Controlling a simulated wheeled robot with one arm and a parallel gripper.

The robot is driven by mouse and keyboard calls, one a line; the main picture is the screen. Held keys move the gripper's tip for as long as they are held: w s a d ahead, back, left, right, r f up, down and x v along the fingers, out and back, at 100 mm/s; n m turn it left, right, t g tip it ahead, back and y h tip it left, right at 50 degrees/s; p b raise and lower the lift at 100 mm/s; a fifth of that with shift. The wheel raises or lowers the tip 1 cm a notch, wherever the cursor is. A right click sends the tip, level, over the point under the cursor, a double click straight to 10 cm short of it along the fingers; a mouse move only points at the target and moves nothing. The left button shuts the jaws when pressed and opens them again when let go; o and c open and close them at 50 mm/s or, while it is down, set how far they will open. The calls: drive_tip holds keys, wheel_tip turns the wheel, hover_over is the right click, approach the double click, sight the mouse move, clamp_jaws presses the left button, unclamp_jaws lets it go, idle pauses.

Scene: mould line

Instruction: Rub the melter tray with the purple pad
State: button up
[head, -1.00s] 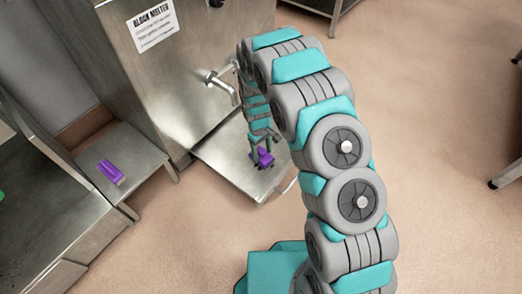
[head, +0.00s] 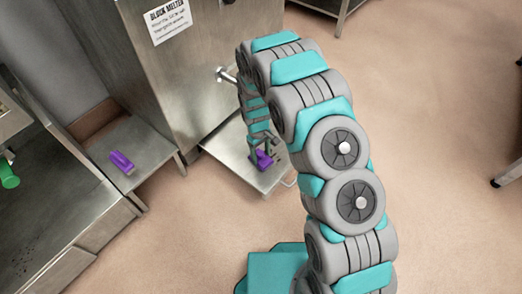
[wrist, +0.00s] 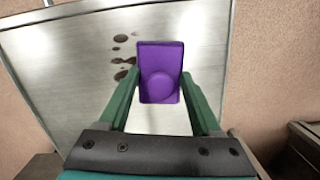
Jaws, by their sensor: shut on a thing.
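The purple pad (head: 264,160) is in my gripper (head: 262,148), low over the melter tray (head: 228,152). In the wrist view the pad (wrist: 161,60) is a purple block with a round boss, between the two green fingers of my gripper (wrist: 160,88), which is shut on it. The melter tray (wrist: 70,60) is a flat metal plate with several dark spots (wrist: 122,62) just left of the pad. Whether the pad touches the tray I cannot tell. My arm hides part of the tray in the head view.
The steel block melter (head: 190,80) stands behind the tray, with a tap (head: 226,75) above it. Another purple thing (head: 122,162) lies on a low metal shelf (head: 150,140) at left. A green-ended item (head: 9,176) is at the left edge.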

drive_tip(key=shift+s+a, duration=0.25)
drive_tip(key=shift+s, duration=0.05)
wheel_tip(320, 180, up, 2)
drive_tip(key=shift+r, duration=0.1)
drive_tip(key=shift+r+p, duration=0.75)
drive_tip(key=shift+r, duration=2)
